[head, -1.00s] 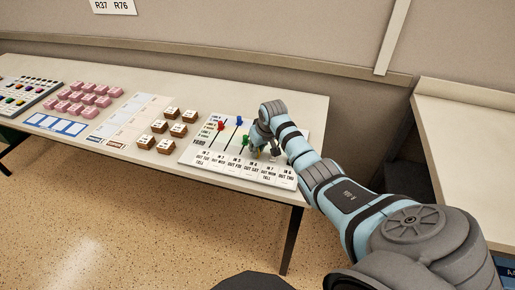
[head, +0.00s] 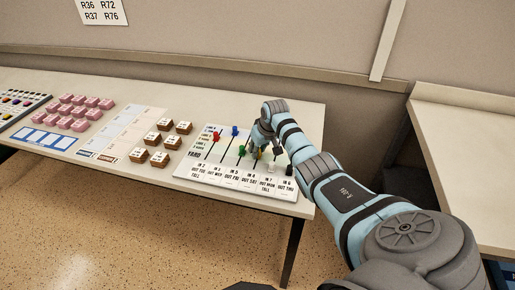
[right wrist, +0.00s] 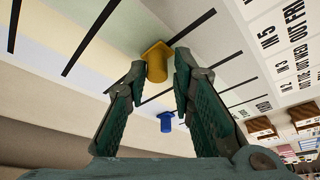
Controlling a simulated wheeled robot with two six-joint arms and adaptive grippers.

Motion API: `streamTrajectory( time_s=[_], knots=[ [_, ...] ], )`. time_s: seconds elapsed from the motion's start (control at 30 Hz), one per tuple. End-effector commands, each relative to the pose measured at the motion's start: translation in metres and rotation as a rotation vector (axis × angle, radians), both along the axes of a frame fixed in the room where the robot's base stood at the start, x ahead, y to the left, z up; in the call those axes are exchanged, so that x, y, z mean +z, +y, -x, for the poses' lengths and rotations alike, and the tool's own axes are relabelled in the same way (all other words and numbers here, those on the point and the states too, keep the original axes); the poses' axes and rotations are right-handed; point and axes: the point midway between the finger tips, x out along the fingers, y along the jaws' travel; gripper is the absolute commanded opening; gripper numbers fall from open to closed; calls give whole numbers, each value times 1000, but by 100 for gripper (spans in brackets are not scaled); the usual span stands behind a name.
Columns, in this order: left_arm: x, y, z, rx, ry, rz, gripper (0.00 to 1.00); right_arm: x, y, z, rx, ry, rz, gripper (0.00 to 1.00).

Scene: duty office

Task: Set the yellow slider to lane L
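The yellow slider (right wrist: 157,62) is a knob standing on a slotted white board (head: 236,181). In the right wrist view it sits between the fingertips of my right gripper (right wrist: 155,70), at the open end. The fingers are apart, with visible gaps on the sides; I cannot tell contact. In the head view my right gripper (head: 258,145) is over the right half of the board and hides most of the yellow slider. Lane names stand at the board's left; they are too small to read surely. My left gripper is not in view.
Other sliders stand close by: red (head: 216,137), blue (head: 235,131) and green (head: 241,151), with white and black knobs to the right. Wooden blocks (head: 159,159), pink blocks (head: 73,112) and a button panel (head: 20,105) lie left on the table. The wall is behind.

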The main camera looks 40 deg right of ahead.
Motion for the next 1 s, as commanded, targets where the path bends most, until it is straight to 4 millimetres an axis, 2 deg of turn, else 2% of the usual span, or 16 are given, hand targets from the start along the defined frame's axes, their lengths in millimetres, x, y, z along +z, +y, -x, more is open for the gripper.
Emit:
streamTrajectory(
  time_s=[0.23,0.43,0.57,0.7,0.8,0.9,1.0],
  knots=[
    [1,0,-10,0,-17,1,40,0,-2,1,-3,1,1,36],
    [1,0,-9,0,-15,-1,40,7,-2,3,-4,-1,2,36],
    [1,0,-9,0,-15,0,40,29,1,13,1,-1,6,36],
    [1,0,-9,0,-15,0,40,69,3,27,1,-2,6,36],
    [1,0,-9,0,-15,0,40,91,6,36,0,0,5,36],
    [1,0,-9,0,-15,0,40,105,7,42,0,1,3,36],
    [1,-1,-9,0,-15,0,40,110,8,44,-1,2,1,36]
  ],
)
